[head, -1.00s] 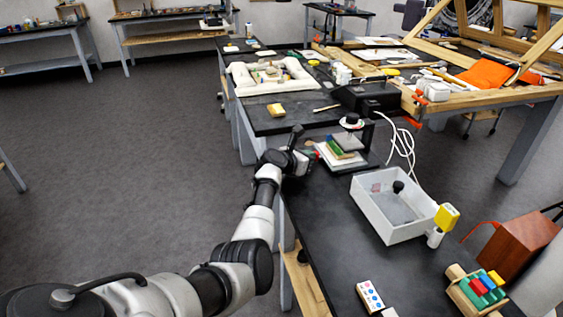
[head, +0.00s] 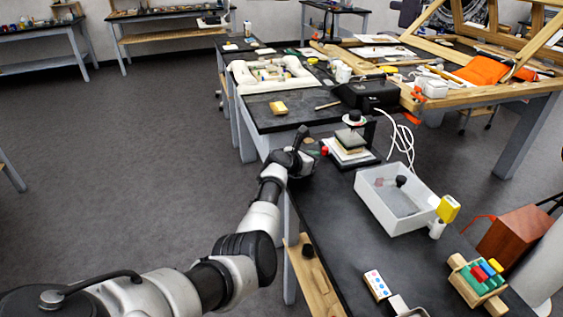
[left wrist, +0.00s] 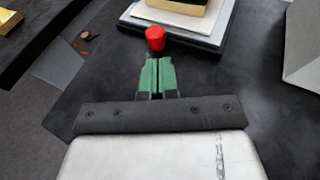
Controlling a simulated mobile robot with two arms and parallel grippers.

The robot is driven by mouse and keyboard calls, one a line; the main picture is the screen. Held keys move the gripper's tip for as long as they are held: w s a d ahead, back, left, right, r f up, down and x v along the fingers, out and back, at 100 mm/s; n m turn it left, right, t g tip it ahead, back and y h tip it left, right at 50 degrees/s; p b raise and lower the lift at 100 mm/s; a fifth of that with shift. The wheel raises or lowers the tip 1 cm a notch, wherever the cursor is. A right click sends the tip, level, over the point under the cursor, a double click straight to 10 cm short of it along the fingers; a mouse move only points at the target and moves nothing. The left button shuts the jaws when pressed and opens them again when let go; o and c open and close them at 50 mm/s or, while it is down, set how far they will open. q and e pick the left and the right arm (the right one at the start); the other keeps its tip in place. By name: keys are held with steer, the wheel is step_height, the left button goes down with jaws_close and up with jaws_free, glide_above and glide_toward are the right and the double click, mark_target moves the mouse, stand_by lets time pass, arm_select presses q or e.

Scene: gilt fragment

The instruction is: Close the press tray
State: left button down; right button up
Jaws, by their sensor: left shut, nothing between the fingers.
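The press (head: 355,120), with a black knob on top, stands on the black bench right of my left gripper. Its tray (head: 352,160) is a pale slab under the dark pressing plate, with a small stack (head: 350,142) on it. The tray's red knob (head: 324,151) faces my left gripper (head: 317,156). The left wrist view shows the red knob (left wrist: 155,38) just ahead of my left gripper's shut green fingers (left wrist: 157,65), and the tray edge (left wrist: 176,38) behind it. Whether the fingertips touch the knob is unclear. My right gripper is out of view.
A white bin (head: 385,212) stands to the right of the press on the bench. A black box (head: 368,95) with a white cable is behind the press. The floor to the left is clear.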

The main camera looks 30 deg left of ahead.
arm_select(q)
steer(key=v, duration=0.3)
steer(key=shift+a+r+p, duration=0.15)
steer(key=shift+a+p, duration=0.05)
steer(key=shift+p, duration=0.1)
steer(key=shift+s, duration=0.2)
steer(key=shift+s+a+p, duration=0.1)
steer(key=shift+s+p, duration=0.45)
steer(key=shift+s, duration=0.2)
steer(key=v, duration=0.4)
steer(key=shift+s+a+r, duration=0.1)
steer(key=shift+s+r, duration=0.05)
steer(key=shift+r, duration=0.05)
steer(key=shift+s+a+r, duration=0.1)
steer(key=shift+s, duration=0.4)
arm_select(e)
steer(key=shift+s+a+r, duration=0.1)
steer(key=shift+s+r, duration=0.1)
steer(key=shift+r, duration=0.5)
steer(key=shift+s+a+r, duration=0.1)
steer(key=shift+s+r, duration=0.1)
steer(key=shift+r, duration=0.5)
